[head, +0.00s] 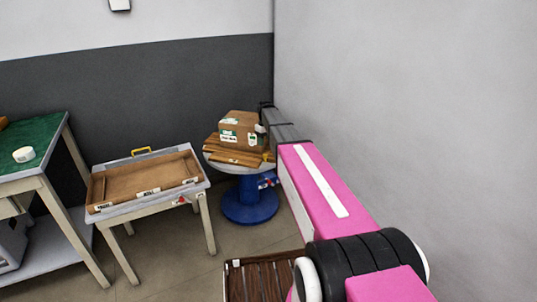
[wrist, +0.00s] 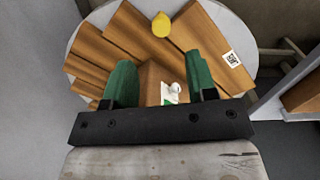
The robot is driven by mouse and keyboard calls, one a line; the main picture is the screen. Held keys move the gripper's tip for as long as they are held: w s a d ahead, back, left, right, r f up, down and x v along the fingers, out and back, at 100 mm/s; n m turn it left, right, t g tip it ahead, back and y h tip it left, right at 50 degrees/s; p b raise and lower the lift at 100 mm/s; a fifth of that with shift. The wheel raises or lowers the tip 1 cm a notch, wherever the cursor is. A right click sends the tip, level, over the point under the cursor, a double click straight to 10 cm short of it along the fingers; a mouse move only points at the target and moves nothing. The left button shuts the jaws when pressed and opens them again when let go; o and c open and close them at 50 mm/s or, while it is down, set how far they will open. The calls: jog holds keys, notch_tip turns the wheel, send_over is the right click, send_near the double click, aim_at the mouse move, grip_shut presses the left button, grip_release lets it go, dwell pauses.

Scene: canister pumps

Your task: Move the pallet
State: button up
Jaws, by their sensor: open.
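The wooden pallet (head: 232,157) lies on a round pale table (head: 212,143) with a blue pedestal. A brown box (head: 237,124) with white and green labels stands on it. In the wrist view the pallet's planks (wrist: 115,38) spread across the round top (wrist: 75,62). My gripper (wrist: 160,78) is open, its green fingers on either side of a brown labelled block (wrist: 150,78), which seems to be the box. Whether the fingers touch it, I cannot tell. The gripper's black bar hides the near part. In the head view my arm largely hides the gripper.
A yellow object (wrist: 161,24) lies by the planks. Left of the round table is a low table (head: 205,178) with a shallow wooden tray (head: 180,158). A green-topped bench (head: 45,135) stands farther left. A slatted dark wood piece (head: 255,280) is nearby. A wall rises close on the right.

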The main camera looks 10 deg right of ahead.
aim_at(265, 155)
notch_tip(265, 155, down, 9)
jog(key=shift+r, duration=0.2)
dwell(0.3)
grip_shut()
